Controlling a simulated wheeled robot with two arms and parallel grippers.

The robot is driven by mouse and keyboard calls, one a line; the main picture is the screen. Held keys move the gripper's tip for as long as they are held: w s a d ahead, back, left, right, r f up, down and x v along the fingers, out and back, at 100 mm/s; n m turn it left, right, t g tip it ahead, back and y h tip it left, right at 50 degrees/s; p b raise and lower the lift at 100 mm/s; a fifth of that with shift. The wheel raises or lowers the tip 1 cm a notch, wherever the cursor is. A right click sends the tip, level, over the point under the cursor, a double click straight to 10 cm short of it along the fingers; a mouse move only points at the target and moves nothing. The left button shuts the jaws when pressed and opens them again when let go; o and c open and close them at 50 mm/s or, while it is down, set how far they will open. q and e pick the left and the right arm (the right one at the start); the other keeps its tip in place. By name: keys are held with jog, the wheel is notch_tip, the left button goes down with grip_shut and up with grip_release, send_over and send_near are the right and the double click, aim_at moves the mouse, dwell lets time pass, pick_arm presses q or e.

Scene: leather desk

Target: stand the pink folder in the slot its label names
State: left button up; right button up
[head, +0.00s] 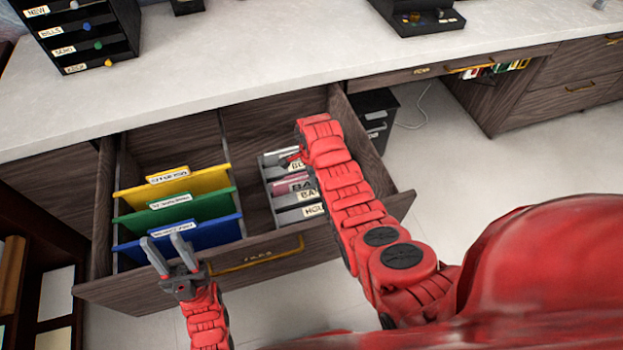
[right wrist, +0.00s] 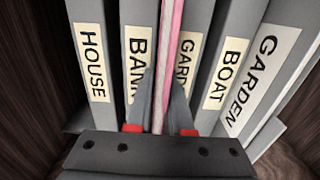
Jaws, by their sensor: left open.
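In the right wrist view the pink folder (right wrist: 169,45) stands edge-on between the grey dividers labelled BANK and GAR. My right gripper (right wrist: 163,85) has a finger on each side of it, close against it, and looks shut on it. In the head view my right arm hides part of the rack. My left gripper (head: 163,238) is open and empty at the drawer's front left, by the blue folder.
Yellow (head: 172,185), green (head: 175,212) and blue (head: 190,235) folders stand in the drawer's left part. The rack's other labels read HOUSE, BOAT and GARDEN. The drawer's front wall (head: 225,270) and sides bound the space. The desk top (head: 250,50) is largely clear.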

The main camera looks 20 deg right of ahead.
jog(key=shift+o, duration=1.4)
jog(key=shift+r, duration=0.1)
notch_tip(320, 180, up, 8)
jog(key=shift+w+r, duration=0.1)
jog(key=shift+r, duration=0.1)
notch_tip(320, 180, up, 3)
jog(key=shift+r+p, duration=0.1)
jog(key=shift+p, duration=1.05)
jog(key=shift+r+p, duration=0.3)
jog(key=shift+p, duration=0.05)
jog(key=shift+f, duration=0.1)
